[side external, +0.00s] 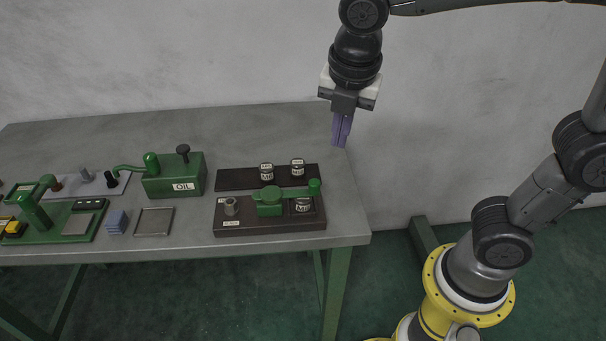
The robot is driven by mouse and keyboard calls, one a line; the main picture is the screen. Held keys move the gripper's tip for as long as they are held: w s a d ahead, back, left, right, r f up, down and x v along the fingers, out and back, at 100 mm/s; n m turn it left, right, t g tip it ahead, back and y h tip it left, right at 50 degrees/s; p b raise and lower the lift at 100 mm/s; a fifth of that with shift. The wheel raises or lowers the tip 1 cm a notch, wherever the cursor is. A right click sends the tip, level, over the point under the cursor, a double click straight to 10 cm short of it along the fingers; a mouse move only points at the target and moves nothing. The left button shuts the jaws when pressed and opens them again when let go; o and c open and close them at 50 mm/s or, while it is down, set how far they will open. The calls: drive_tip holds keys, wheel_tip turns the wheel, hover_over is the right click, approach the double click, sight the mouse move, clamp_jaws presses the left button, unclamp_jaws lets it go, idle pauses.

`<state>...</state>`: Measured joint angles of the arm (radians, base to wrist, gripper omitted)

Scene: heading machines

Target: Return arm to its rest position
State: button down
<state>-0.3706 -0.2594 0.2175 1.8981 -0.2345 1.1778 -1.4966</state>
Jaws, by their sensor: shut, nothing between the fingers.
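My gripper (341,132) hangs above the back right corner of the grey table (262,128), pointing down. Its purple-grey fingers are together with nothing between them. It is apart from every object on the table. My arm runs from the yellow base at the lower right, up and across the top of the view to the gripper.
Near the gripper, a dark rack (235,180) holds small labelled jars (297,167). In front is a dark base with a green lever device (270,202). A green OIL box (172,178), a square tray (154,221), blue blocks (116,222) and a green machine (38,213) stand further left. The back of the table is clear.

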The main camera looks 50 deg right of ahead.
drive_tip(key=s+d+f+m+t+y, duration=0.1)
drive_tip(key=s+d+m, duration=0.2)
drive_tip(key=s+m, duration=0.3)
drive_tip(key=s+d+f+m+t, duration=0.1)
drive_tip(key=s+m, duration=0.5)
drive_tip(key=m, duration=1)
drive_tip(key=shift+d+f+t+y, duration=0.25)
drive_tip(key=shift+d+t+y, duration=0.15)
drive_tip(key=shift+d+t, duration=0.45)
drive_tip(key=shift+d, duration=0.1)
